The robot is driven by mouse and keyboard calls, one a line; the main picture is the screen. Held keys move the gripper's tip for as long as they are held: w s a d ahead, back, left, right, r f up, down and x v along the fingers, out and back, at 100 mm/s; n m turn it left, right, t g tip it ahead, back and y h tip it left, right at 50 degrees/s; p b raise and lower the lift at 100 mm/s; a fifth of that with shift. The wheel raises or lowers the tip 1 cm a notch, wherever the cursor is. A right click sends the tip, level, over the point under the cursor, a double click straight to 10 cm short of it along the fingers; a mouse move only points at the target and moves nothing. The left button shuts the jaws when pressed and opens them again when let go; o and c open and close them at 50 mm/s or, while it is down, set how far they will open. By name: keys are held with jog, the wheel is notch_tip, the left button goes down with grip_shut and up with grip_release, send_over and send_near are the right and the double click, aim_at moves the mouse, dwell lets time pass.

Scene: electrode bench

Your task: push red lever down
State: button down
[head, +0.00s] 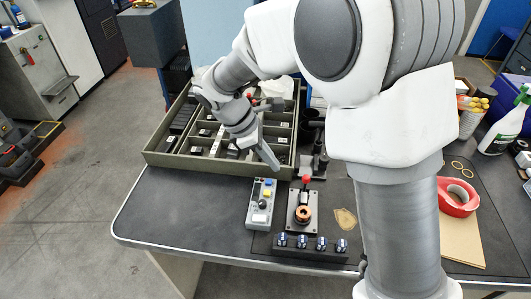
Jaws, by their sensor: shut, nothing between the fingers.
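A red knob (305,179), which looks like the tip of the red lever, stands at the back of a small metal-plated fixture (314,218) on the dark bench. A copper-coloured ring (303,212) sits on the fixture in front of the knob. My gripper (272,161) points down and to the right, shut and empty, at the front right corner of the divided tray. In the picture its tip is left of and above the red knob, apart from it. I cannot tell its height over the bench.
A grey control box (260,216) with coloured buttons stands left of the fixture. A row of blue-topped pieces (301,243) lies in front. The divided tray (210,168) fills the back left. The front left bench is clear.

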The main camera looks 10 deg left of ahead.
aim_at(305, 186)
jog(key=d+f+b, duration=0.1)
jog(key=d+f, duration=0.3)
jog(key=d, duration=0.1)
jog(key=shift+w+d, duration=0.2)
jog(key=shift+w, duration=0.15)
jog(key=shift+d+r, duration=0.1)
